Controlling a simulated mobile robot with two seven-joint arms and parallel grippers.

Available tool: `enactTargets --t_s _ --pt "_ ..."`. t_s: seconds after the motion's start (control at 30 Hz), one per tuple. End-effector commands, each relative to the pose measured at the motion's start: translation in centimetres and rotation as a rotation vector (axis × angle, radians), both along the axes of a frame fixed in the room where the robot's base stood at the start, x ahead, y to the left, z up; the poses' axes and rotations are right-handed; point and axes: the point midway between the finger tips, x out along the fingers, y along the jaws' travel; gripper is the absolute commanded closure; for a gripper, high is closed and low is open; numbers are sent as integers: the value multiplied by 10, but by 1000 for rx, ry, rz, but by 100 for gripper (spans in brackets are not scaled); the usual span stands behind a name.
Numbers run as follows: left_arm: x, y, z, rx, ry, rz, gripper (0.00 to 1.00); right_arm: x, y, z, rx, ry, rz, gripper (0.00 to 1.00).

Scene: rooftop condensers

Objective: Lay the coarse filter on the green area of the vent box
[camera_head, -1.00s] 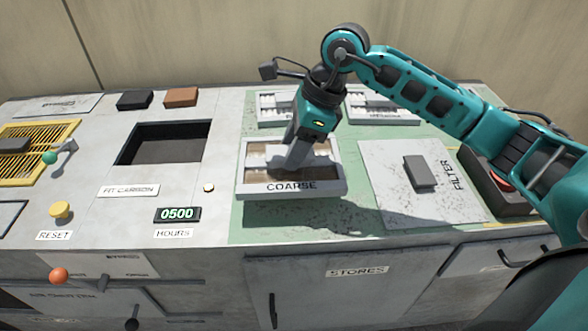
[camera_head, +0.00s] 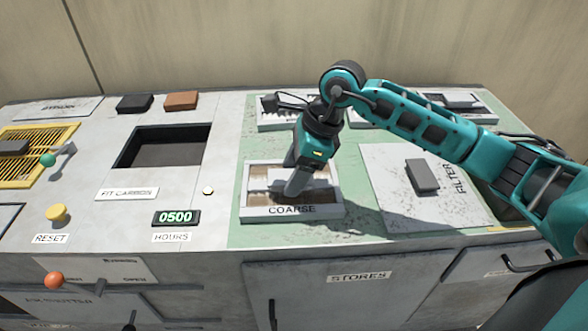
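The coarse filter (camera_head: 291,211) is a pale framed panel with a "COARSE" label on its front edge. It is flat and low over the front left part of the green area (camera_head: 263,234) of the vent box, seemingly resting on it. My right gripper (camera_head: 296,192) points down at the filter's middle and appears shut on it, though the fingers overlap in this view and cover the grip. My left gripper is out of view.
More framed filters (camera_head: 455,104) lie at the back of the green area. A speckled "FILTER" lid (camera_head: 437,207) with a grey handle is on the right. A dark open recess (camera_head: 160,152) is on the left, near dark and brown blocks (camera_head: 181,100).

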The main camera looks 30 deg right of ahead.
Motion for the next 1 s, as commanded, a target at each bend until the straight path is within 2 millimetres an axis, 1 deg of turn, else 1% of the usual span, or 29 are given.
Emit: enactTargets --t_s 0.03,0.1,0.33,0.47,0.57,0.8,1.0 --pt "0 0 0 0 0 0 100 0 0 0 0 0 0 32" --pt "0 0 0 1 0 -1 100 0 0 0 0 0 0 26" --pt "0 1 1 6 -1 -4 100 0 0 1 0 0 0 26" --pt "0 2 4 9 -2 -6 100 0 -2 9 -2 -1 -1 26" --pt "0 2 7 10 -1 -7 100 -3 -8 24 -1 -3 0 26" --pt "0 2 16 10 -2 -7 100 -11 -26 74 -3 -4 -2 26" --pt "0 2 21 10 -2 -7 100 -17 -37 103 -1 -2 -1 26"
